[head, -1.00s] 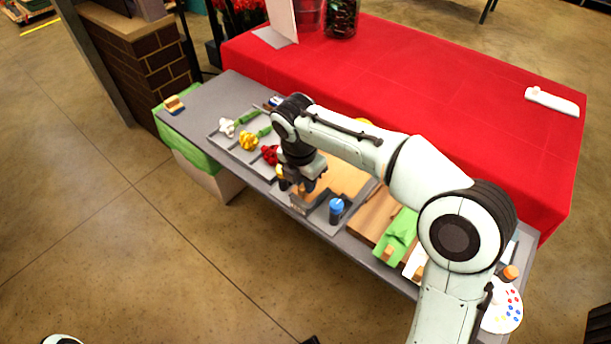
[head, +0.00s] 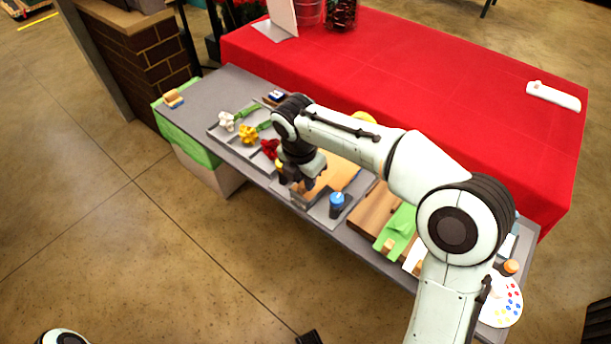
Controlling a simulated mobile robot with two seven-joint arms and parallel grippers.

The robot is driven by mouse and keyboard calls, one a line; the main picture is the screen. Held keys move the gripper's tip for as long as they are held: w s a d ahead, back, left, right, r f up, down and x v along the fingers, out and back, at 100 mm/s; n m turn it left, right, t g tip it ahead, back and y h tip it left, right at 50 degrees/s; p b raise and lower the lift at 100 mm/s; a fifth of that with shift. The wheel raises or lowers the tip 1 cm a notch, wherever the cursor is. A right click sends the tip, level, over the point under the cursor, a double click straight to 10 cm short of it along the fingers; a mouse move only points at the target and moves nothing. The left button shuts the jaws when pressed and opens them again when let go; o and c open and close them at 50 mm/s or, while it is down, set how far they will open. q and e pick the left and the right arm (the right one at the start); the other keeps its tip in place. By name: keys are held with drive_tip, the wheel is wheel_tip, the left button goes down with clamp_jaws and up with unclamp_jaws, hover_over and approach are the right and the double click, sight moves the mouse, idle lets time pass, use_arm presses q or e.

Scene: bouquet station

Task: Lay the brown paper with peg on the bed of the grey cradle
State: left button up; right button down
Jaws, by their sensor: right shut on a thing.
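My right gripper (head: 303,183) is low over the grey table, shut on the near left end of the tan-brown paper (head: 342,174). The paper is spread flat-looking to the right of the gripper, partly hidden by my forearm. Its peg is hidden at the fingers. The grey cradle (head: 318,208) shows as a grey edge below the paper, mostly covered. I cannot tell whether the paper touches its bed.
White (head: 226,121), yellow (head: 248,134) and red (head: 269,148) flowers lie to the left. Green paper (head: 398,231) lies on a brown board (head: 373,214) to the right.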

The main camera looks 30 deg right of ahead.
use_arm(q)
drive_tip(key=shift+r, duration=0.3)
use_arm(e)
drive_tip(key=shift+f, duration=0.25)
idle(0.4)
drive_tip(key=c, duration=0.6)
unclamp_jaws()
wheel_tip(320, 180, up, 4)
drive_tip(key=p, duration=0.4)
drive_tip(key=shift+f, duration=0.1)
drive_tip(key=shift+r+p, duration=1.5)
drive_tip(key=shift+r, duration=0.2)
use_arm(q)
wheel_tip(320, 180, up, 6)
drive_tip(key=w, duration=0.2)
drive_tip(key=shift+r, duration=0.25)
use_arm(e)
drive_tip(key=shift+f, duration=0.1)
use_arm(q)
drive_tip(key=shift+s, duration=0.1)
